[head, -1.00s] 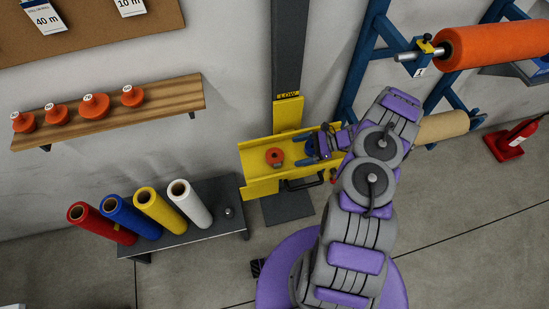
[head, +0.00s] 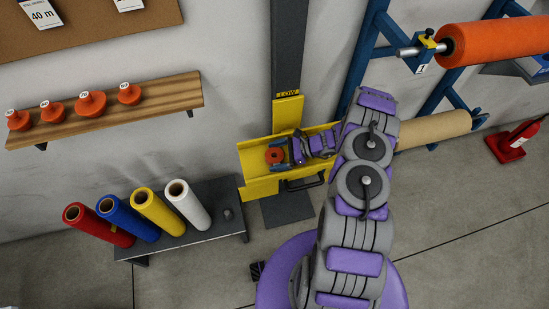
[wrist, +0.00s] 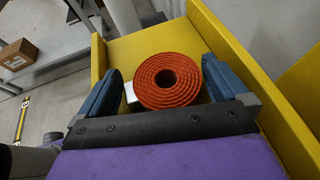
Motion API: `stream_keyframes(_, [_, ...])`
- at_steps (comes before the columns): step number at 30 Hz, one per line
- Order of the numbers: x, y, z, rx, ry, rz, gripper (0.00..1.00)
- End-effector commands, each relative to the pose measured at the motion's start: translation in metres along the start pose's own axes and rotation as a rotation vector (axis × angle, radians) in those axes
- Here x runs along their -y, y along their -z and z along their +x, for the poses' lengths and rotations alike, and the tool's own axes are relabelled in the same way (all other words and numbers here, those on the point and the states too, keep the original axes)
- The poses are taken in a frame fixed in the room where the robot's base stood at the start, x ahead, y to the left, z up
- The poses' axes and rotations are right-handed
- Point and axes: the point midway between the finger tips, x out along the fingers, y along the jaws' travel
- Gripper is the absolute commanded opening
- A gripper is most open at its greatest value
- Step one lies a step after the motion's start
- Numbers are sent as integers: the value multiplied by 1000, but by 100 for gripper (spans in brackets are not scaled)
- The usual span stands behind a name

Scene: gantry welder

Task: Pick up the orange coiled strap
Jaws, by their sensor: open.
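The orange coiled strap (head: 275,156) sits in the yellow tray (head: 259,186) of the lift post. In the wrist view the strap (wrist: 167,82) is a tight orange roll with a dark centre hole and a white tag at its left. My gripper (head: 287,153) reaches into the tray from the right, at the strap. In the wrist view my gripper (wrist: 160,85) is open, with one blue finger on each side of the strap. A gap shows on each side of it. The strap's underside is hidden.
The yellow tray wall (wrist: 235,70) rises close to the right finger. A wooden shelf (head: 120,108) with several orange pieces is on the wall at left. A dark bench (head: 200,230) with several coloured rolls stands below it. A blue rack (head: 365,60) is at right.

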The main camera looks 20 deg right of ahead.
Motion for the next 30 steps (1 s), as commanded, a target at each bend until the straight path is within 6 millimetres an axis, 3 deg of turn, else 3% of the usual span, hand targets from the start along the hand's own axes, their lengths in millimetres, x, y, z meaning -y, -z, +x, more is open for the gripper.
stream_keyframes(3, [-1,2,1,-2,-2,3,99])
stream_keyframes(17, [-2,3,1,-4,-2,5,55])
stream_keyframes(30, [-1,-6,-2,-4,-1,4,54])
